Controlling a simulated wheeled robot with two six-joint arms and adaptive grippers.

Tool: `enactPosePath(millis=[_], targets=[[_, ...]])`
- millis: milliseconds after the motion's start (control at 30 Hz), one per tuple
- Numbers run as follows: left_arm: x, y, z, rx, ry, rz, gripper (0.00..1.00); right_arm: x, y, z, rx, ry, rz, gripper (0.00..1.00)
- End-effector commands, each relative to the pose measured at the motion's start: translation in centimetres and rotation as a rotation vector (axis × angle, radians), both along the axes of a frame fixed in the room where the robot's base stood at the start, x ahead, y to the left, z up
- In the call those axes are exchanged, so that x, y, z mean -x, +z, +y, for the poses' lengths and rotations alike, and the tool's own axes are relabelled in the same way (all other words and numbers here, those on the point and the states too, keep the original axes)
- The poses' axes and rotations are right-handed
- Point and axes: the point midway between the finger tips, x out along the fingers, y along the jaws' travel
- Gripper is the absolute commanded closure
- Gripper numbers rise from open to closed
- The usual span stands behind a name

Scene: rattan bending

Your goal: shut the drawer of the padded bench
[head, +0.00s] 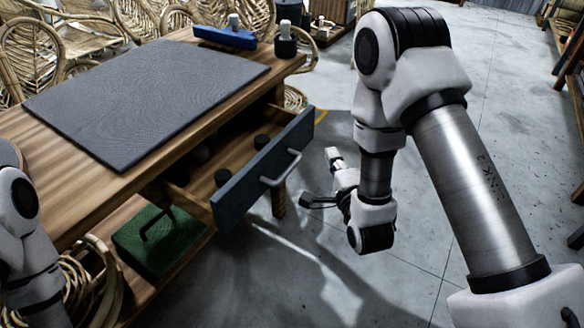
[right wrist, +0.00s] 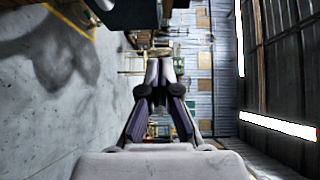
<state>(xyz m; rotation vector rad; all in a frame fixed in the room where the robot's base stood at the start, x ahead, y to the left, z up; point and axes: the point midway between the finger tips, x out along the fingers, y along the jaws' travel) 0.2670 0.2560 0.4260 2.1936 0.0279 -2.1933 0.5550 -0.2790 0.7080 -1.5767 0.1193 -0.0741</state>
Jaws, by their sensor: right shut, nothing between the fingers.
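The padded bench (head: 40,170) is a wooden table with a dark grey pad (head: 150,100) on top. Its drawer is pulled out to the right; the blue-grey drawer front (head: 240,190) stands well away from the bench edge. A light bar handle (head: 283,170) is on that front. My right gripper (head: 306,201) is to the right of the drawer front, apart from the handle, with its dark fingers pointing towards it. In the right wrist view its fingers (right wrist: 160,72) meet at the tips with nothing between them. My left arm shows at the left edge, but its gripper is hidden.
Dark round pieces (head: 223,177) sit inside the drawer. A green box (head: 160,240) is on the lower shelf. A blue tool (head: 225,37) and a dark jar (head: 285,45) stand at the bench's far end. Rattan chairs (head: 32,55) are behind.

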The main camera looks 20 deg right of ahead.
Motion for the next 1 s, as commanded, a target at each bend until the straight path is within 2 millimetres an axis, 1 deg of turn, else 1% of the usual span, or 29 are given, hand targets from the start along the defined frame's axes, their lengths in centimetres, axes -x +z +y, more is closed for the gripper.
enactPosePath(millis=[33,100,267,367,733,833,900,1000], targets=[[-0.1,-2.2,0.0,0.0,-0.001,-0.001,0.6,-0.3,-1.4,-0.1,-0.001,-0.001,-0.018,1.0],[-0.1,-2.6,0.0,0.0,-0.002,-0.002,0.6,-0.5,-1.2,-0.1,0.0,-0.001,-0.03,1.0],[-0.1,-2.3,0.0,0.0,-0.002,-0.002,0.6,-1.3,-0.5,-0.1,0.0,-0.001,-0.037,1.0],[-0.1,-2.4,0.0,0.0,-0.001,-0.002,0.6,-2.7,-0.5,-0.3,0.0,0.0,-0.037,1.0],[-0.1,-3.5,0.0,0.0,-0.001,-0.002,0.6,-10.6,-0.6,-1.3,0.0,-0.001,-0.035,1.0],[-0.1,-3.8,-0.1,0.0,-0.002,-0.002,0.6,-12.1,-0.7,0.1,0.005,0.004,-0.034,1.0],[-0.1,-4.0,0.0,0.0,-0.001,-0.001,0.6,-12.8,-0.6,0.6,0.003,0.002,-0.034,1.0],[-0.1,-4.1,0.0,0.0,-0.001,-0.002,0.6,-13.4,-0.6,1.1,0.002,0.001,-0.033,1.0]])
